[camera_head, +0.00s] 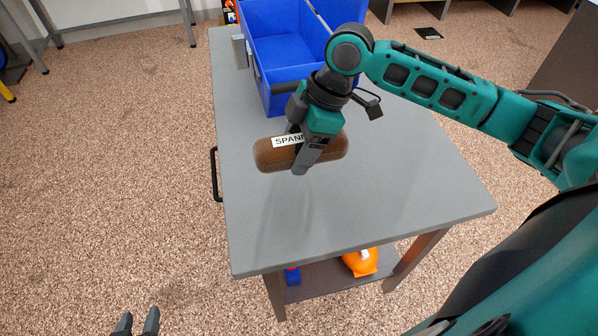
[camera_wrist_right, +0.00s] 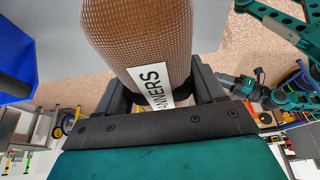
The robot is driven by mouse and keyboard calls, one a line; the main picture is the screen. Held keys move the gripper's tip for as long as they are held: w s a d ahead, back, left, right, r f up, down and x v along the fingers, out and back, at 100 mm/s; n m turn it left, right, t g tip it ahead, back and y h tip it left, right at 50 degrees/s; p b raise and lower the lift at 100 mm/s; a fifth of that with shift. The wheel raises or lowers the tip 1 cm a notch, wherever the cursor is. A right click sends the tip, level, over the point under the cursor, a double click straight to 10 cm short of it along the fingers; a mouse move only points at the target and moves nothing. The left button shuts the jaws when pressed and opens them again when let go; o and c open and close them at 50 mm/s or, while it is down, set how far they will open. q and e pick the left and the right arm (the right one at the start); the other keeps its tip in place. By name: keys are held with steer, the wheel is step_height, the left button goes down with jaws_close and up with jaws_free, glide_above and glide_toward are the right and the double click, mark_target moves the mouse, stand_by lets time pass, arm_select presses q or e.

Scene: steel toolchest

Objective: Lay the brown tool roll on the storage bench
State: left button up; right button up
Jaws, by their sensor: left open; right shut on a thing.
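The brown tool roll (camera_head: 330,150) is a rounded cylinder with a white label that reads "SPANN" in the head view. My right gripper (camera_head: 306,158) is shut around its middle and holds it roughly level over the grey table top (camera_head: 370,195). It seems to hang above the surface, with a faint shadow below. In the right wrist view the roll (camera_wrist_right: 135,30) sits between both fingers, its label partly hidden. My left gripper (camera_head: 136,322) is open and empty, low at the bottom left over the floor. I cannot tell for certain that this grey table is the storage bench.
Blue bins (camera_head: 285,55) stand at the table's far end, close behind the right gripper. A black handle (camera_head: 215,175) is on the table's left side. The near table top is clear.

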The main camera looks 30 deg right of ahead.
steer(key=b, duration=0.1)
glide_above(291, 199)
steer(key=d, duration=0.2)
steer(key=f, duration=0.9)
steer(key=shift+s+a, duration=0.2)
step_height(291, 199, down, 3)
steer(key=shift+f+b, duration=0.15)
steer(key=shift+b, duration=0.35)
steer(key=shift+f, duration=0.3)
steer(key=shift+f, duration=0.1)
steer(key=o, duration=1)
steer(key=shift+c, duration=0.2)
steer(key=o, duration=0.3)
